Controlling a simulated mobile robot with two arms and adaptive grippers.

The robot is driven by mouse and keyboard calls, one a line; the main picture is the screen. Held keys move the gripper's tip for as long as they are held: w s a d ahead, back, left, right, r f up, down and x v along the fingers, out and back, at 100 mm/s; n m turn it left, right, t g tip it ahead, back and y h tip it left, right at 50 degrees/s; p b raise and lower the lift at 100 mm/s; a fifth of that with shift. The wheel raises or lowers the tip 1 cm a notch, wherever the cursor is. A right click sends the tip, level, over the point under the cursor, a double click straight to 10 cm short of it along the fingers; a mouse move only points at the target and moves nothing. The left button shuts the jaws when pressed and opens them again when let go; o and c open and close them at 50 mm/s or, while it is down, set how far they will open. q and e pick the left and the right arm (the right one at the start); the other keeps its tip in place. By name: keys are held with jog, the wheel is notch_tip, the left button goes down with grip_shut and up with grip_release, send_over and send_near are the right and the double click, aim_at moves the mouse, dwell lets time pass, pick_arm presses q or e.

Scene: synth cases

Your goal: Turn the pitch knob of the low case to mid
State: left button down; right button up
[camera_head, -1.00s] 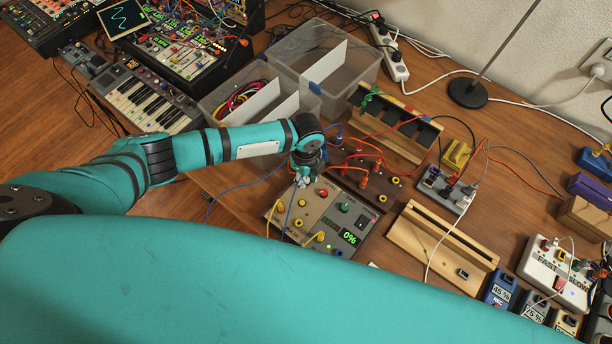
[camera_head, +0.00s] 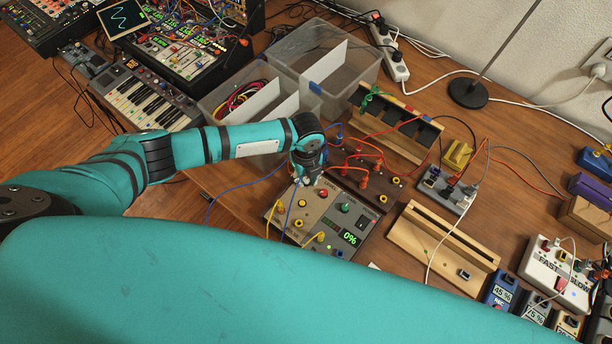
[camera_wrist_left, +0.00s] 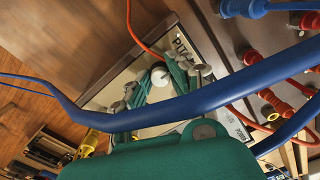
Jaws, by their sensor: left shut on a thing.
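The low case (camera_head: 327,217), a beige and grey panel with coloured knobs and a green display reading 0%, lies on the table in the head view. My left gripper (camera_head: 310,181) points down at its far left corner. In the left wrist view the gripper (camera_wrist_left: 160,78) has its fingers closed around a pale round knob (camera_wrist_left: 159,76) on the case. Lettering beginning "PU" (camera_wrist_left: 182,46) shows beside it; the rest is covered. The fingers hide most of the knob in the head view, and I cannot read its setting. My right gripper is not in view.
A blue cable (camera_wrist_left: 190,103) crosses close in front of the left wrist camera. A brown case (camera_head: 366,178) with orange cables stands just beyond the low case. A wooden stand (camera_head: 440,246) is on the right, and clear bins (camera_head: 325,70) are behind.

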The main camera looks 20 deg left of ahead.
aim_at(306, 179)
pick_arm(q)
jog(key=shift+w+r, duration=0.1)
jog(key=c, duration=1.2)
grip_release()
notch_tip(306, 179, up, 12)
jog(key=shift+f, duration=0.1)
